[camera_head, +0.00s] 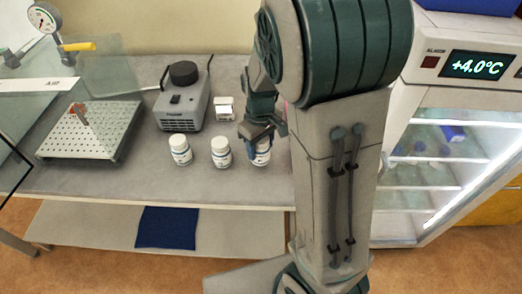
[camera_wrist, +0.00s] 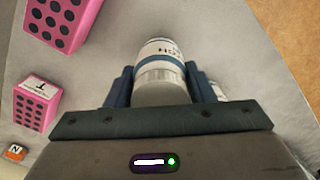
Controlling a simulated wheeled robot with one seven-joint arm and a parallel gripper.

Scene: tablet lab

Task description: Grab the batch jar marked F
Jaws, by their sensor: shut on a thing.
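Three white jars with white lids and blue-banded labels stand in a row near the bench's front edge: a left jar (camera_head: 180,150), a middle jar (camera_head: 221,153) and a right jar (camera_head: 262,157). My gripper (camera_head: 260,136) is over the right jar and partly hides it. In the wrist view a jar (camera_wrist: 161,62) sits between the two blue fingers of my gripper (camera_wrist: 160,88), which is shut on it. Its label shows small dark print, but I cannot read a batch letter. I cannot tell whether it is off the bench.
A grey machine (camera_head: 183,100) and a perforated plate (camera_head: 88,130) stand on the bench (camera_head: 120,182). A lit fridge (camera_head: 450,160) reading +4.0°C is at right. Pink blocks with dark holes (camera_wrist: 37,103) and an orange cube (camera_wrist: 15,152) lie left in the wrist view.

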